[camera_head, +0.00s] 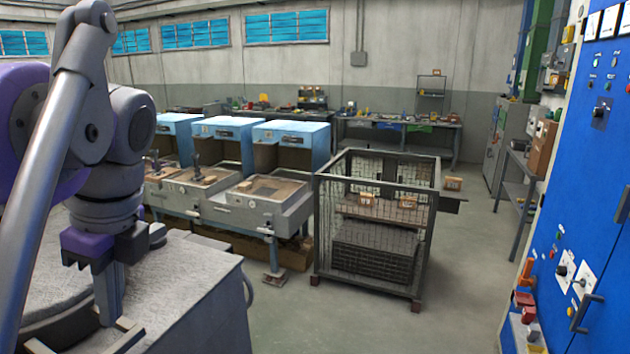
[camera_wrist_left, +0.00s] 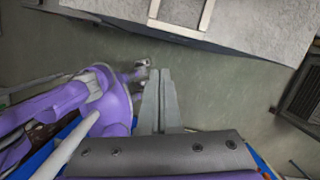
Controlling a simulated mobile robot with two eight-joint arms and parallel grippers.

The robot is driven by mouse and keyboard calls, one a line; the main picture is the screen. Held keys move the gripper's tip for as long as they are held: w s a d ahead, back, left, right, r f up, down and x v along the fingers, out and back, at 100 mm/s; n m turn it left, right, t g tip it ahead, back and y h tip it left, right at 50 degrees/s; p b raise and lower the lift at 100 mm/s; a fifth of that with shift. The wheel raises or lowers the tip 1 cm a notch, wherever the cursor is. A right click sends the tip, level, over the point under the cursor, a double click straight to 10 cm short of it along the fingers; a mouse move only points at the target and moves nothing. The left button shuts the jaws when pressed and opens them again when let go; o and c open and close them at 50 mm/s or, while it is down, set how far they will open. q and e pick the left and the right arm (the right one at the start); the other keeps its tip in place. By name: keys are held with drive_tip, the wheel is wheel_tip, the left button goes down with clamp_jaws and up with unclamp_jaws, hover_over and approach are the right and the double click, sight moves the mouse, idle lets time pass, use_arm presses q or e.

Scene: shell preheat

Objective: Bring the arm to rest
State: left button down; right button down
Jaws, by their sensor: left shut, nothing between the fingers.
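My left gripper (camera_head: 108,318) is at the lower left of the head view, pointing down from my purple and grey arm. Its fingers are together with nothing between them. In the head view it is seen in front of a grey, rough-topped block (camera_head: 190,300); I cannot tell whether it touches it. The left wrist view shows the closed fingers (camera_wrist_left: 158,75) over the concrete floor, with the block (camera_wrist_left: 245,30) beyond them. My right gripper is not clearly seen in either view.
A wire-mesh cage (camera_head: 375,225) stands on the floor at the middle. Blue-hooded workstations (camera_head: 290,135) line up behind the block. A blue control cabinet (camera_head: 590,180) is at the right. The floor (camera_head: 460,270) between cage and cabinet is clear.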

use_arm(q)
drive_tip(key=s+d+f+n+t+h, duration=0.1)
drive_tip(key=f+n, duration=0.5)
drive_tip(key=f, duration=0.7)
drive_tip(key=s+d+f+n+t+h, duration=0.1)
drive_tip(key=d+f+n+t, duration=0.2)
drive_tip(key=f, duration=0.9)
drive_tip(key=s+d+f+n+t, duration=0.2)
drive_tip(key=d+f+n, duration=0.1)
drive_tip(key=f+n, duration=0.6)
wheel_tip(320, 180, down, 5)
drive_tip(key=shift+d+r+n+h, duration=0.2)
drive_tip(key=shift+n+h, duration=0.1)
drive_tip(key=shift+h, duration=0.1)
drive_tip(key=shift+w+a, duration=0.1)
